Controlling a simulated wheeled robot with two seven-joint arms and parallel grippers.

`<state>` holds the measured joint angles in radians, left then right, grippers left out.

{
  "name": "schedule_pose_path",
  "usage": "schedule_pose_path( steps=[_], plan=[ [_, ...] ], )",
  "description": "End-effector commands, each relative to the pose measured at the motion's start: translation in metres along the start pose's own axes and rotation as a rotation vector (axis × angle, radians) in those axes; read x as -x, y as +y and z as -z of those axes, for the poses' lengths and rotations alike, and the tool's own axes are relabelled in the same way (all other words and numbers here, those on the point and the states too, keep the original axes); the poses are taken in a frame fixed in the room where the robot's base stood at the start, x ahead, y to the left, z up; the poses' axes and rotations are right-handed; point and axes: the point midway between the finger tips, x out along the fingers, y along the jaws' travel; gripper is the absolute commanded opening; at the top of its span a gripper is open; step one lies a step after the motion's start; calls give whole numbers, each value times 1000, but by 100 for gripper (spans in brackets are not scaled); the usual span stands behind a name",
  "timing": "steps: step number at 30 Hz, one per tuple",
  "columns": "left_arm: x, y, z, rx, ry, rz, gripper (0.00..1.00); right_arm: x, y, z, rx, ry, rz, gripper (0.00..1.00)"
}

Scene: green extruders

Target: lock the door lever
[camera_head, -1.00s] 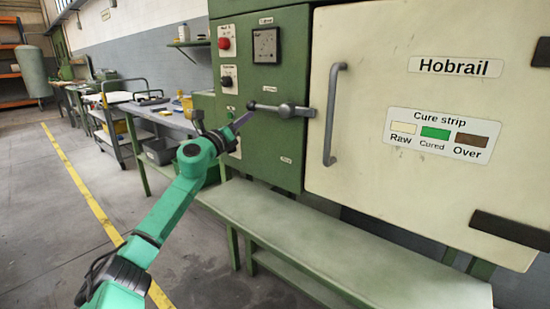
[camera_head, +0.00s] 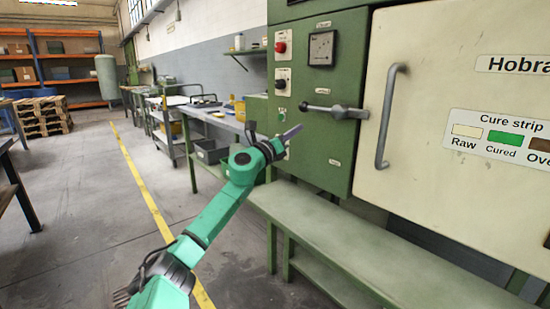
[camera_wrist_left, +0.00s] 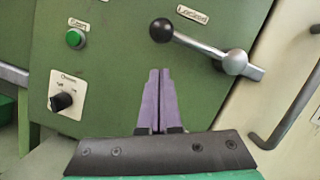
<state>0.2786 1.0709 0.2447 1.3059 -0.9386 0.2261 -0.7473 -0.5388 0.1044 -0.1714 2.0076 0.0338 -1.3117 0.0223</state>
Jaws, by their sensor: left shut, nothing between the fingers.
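The door lever (camera_head: 336,111) is a grey metal handle with a dark ball knob at its left end. It lies nearly level across the green panel, with its pivot by the cream door's left edge. In the left wrist view the lever (camera_wrist_left: 205,48) runs from the black knob at upper left down to the pivot at right. My left gripper (camera_head: 292,132) is shut and empty, below and left of the knob. In the left wrist view its purple fingers (camera_wrist_left: 158,80) point up just below the lever, apart from the knob in the picture. My right gripper is not in view.
The cream oven door (camera_head: 450,90) has a vertical grey handle (camera_head: 388,115). A green bench shelf (camera_head: 370,245) runs below the machine. The green panel carries a green button (camera_wrist_left: 75,38) and a black knob (camera_wrist_left: 61,101). The floor at left is open.

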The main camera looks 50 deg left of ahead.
Motion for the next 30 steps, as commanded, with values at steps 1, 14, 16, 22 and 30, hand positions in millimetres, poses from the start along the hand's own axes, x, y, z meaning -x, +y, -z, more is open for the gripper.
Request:
schedule_pose_path(
  steps=[1,14,16,22,30],
  plan=[
    [9,3,4,-2,4,-2,0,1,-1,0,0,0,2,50],
    [83,2,0,2,3,-2,0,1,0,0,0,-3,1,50],
    [92,2,0,2,3,0,0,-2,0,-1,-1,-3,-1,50],
    [100,2,0,-1,2,0,0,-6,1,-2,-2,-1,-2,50],
    [100,2,0,-1,2,0,0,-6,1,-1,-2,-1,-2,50]
  ],
)
